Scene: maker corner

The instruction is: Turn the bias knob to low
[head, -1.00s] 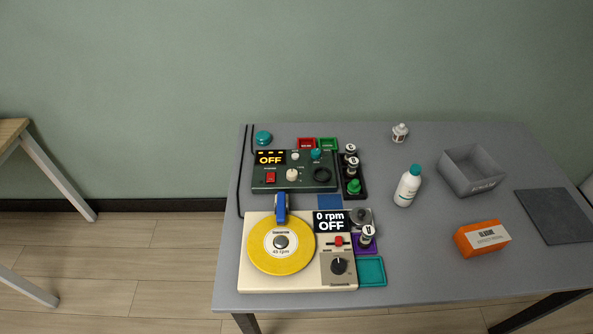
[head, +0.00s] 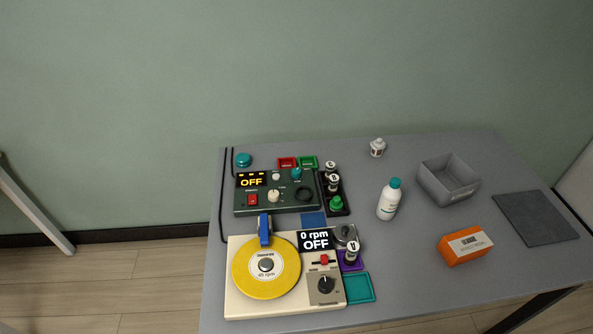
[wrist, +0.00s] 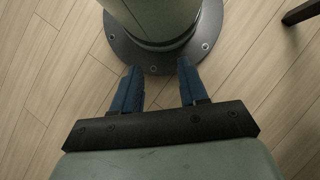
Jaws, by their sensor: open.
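The dark green amplifier box (head: 255,206) stands at the back left of the table, its display reading OFF. It carries a red switch (head: 252,200), a cream knob (head: 273,196), a teal knob (head: 296,173) and a small white knob (head: 276,176). The labels are too small to read, so I cannot tell which is the bias knob or where it points. My gripper (wrist: 160,88) shows only in the wrist view. Its two blue fingers are apart and empty, above the floor near my round base.
A cream turntable (head: 235,305) with a yellow disc stands in front of the green box. A dark rack (head: 343,211) with several tubes is at its right. A white bottle (head: 388,206), grey bin (head: 450,198), orange box (head: 465,246) and dark mat (head: 536,218) are farther right.

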